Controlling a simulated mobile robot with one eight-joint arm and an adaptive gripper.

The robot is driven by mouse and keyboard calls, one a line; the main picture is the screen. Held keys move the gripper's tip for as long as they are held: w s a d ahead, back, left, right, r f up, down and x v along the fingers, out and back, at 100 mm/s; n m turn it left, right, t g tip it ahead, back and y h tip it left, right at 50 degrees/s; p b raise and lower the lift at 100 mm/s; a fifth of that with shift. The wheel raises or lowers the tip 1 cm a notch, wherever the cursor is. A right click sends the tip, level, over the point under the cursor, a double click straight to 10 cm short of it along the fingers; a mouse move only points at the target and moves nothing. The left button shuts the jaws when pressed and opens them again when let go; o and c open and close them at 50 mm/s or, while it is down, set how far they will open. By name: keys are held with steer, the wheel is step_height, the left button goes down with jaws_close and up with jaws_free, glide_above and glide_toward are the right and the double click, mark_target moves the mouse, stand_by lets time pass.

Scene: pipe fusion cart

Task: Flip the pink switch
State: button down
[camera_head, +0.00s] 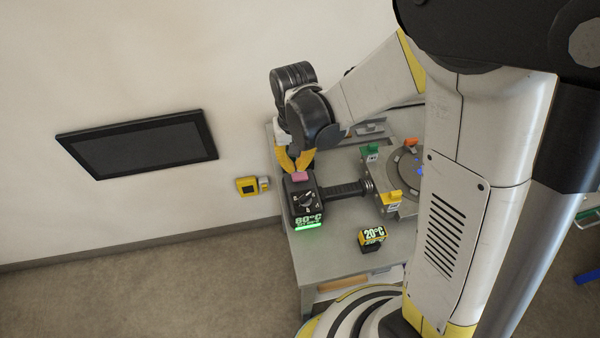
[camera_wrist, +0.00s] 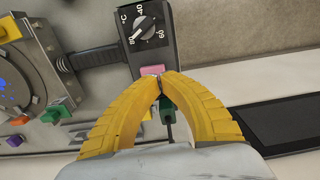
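The pink switch (camera_head: 300,176) sits on the end of a black control box (camera_head: 304,212) with a dial and a green-lit "80°C" display. In the wrist view the pink switch (camera_wrist: 152,71) lies just past my fingertips, beside the dial (camera_wrist: 143,29). My gripper (camera_head: 295,166) has yellow fingers and is right at the switch in the head view. In the wrist view my gripper (camera_wrist: 160,77) has its two fingertips together with nothing visible between them. The fingertips look very close to the switch; whether they touch it I cannot tell.
A black handle joins the control box to a round fixture (camera_head: 405,170) with green, orange and yellow blocks. A yellow "20°C" block (camera_head: 372,238) stands on the grey cart top (camera_head: 335,255). A wall screen (camera_head: 140,145) and a yellow wall box (camera_head: 252,185) are at left.

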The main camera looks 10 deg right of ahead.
mark_target(296, 175)
steer(key=shift+f+b, duration=1.7)
steer(key=shift+f, duration=0.2)
stand_by(1.0)
steer(key=shift+r, duration=0.1)
steer(key=shift+r+p, duration=2.45)
steer(key=shift+r, duration=1.05)
steer(key=s+d+r+t+b, duration=0.2)
steer(key=s+d+t+b, duration=0.5)
steer(key=s+d+b, duration=0.2)
steer(key=s+b, duration=0.2)
steer(key=b, duration=0.1)
steer(key=shift+d+r+b, duration=0.25)
steer(key=shift+b, duration=0.1)
